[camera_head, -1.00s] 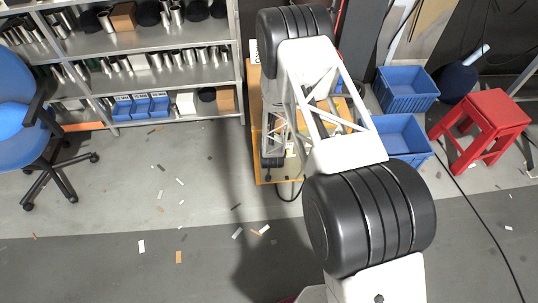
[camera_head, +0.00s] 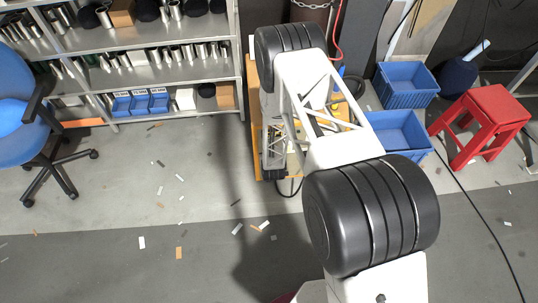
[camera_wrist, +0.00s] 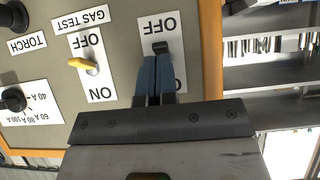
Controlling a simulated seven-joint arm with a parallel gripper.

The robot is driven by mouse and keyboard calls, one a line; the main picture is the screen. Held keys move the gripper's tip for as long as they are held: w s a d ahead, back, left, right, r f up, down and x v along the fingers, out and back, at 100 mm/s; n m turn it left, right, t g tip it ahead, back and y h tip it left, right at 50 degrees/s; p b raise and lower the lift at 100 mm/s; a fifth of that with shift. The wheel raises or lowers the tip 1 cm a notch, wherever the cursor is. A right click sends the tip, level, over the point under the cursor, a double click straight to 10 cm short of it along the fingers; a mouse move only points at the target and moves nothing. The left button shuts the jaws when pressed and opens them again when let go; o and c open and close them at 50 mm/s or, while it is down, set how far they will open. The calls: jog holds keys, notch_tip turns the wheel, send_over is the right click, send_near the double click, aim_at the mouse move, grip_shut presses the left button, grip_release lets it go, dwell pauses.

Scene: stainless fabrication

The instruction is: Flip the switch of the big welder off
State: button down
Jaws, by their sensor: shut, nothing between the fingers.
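The grey welder panel (camera_wrist: 115,20) fills the left of the wrist view, its labels upside down. A black switch (camera_wrist: 160,48) sits on a white plate by the word OFF (camera_wrist: 157,24); the plate's other end is mostly hidden behind my fingers. My gripper (camera_wrist: 155,62) is shut, with its blue-grey fingertips right at the black switch. I cannot tell whether they touch it. The switch appears close to the OFF end, but its exact tilt is unclear. In the head view my arm covers the gripper and the switch.
Beside it are a yellow toggle (camera_wrist: 84,66) on an OFF/ON plate and a black knob (camera_wrist: 14,99). In the head view a metal shelf (camera_head: 178,70) stands left, blue bins (camera_head: 407,88) and a red stool (camera_head: 484,125) right. The floor in front holds scattered scraps.

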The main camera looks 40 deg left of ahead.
jog(key=shift+r, duration=0.4)
jog(key=shift+r, duration=0.1)
jog(key=shift+s+d+r, duration=0.1)
jog(key=shift+s+d, duration=0.05)
jog(key=s+d+f+v, duration=0.1)
jog(key=f+v, duration=0.1)
jog(key=v, duration=1.1)
jog(key=shift+d, duration=0.2)
jog(key=shift+s, duration=0.15)
dwell(0.7)
